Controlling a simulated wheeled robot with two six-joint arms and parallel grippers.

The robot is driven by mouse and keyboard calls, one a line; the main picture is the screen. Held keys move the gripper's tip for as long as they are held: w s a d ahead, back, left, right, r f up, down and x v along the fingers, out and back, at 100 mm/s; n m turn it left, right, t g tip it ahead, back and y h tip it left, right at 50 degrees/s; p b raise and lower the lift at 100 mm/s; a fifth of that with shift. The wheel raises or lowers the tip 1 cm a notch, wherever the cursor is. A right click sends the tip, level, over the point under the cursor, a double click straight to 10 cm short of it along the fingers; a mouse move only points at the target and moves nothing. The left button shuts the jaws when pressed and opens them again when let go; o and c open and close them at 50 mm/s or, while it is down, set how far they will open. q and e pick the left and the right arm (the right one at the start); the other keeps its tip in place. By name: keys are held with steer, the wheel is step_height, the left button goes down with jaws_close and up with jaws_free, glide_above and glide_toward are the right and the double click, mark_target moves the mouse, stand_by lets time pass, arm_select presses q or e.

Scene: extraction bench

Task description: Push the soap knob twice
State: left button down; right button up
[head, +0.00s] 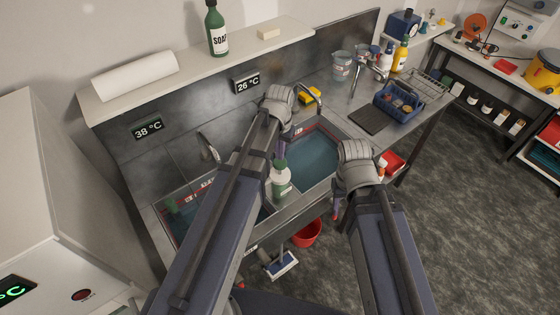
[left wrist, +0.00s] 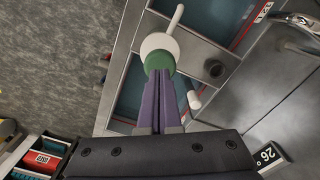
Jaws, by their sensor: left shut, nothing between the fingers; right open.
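The soap dispenser (head: 281,184) is a white bottle with a green knob on top. It stands upright on the rim between the two sink basins. In the left wrist view its green knob (left wrist: 158,62) lies right at the tips of my left gripper (left wrist: 160,76). The purple fingers are shut and empty, pointing down at the knob; whether they touch it I cannot tell.
The right basin (head: 312,155) holds bluish water. A green soap bottle (head: 216,30) stands on the wall shelf. A curved tap (head: 208,147) rises behind the left basin. A blue basket (head: 399,103) and a dark mat (head: 367,120) occupy the right counter. A red bucket (head: 307,233) is on the floor.

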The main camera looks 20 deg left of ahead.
mark_target(280, 162)
arm_select(q)
steer(key=shift+f, duration=0.1)
steer(key=shift+f+b, duration=2.25)
steer(key=shift+b, duration=0.1)
steer(key=shift+r, duration=0.25)
steer(key=shift+r+p, duration=2.15)
steer(key=shift+p, duration=0.25)
steer(key=shift+r, duration=0.1)
step_height(280, 162, up, 6)
steer(key=p, duration=0.6)
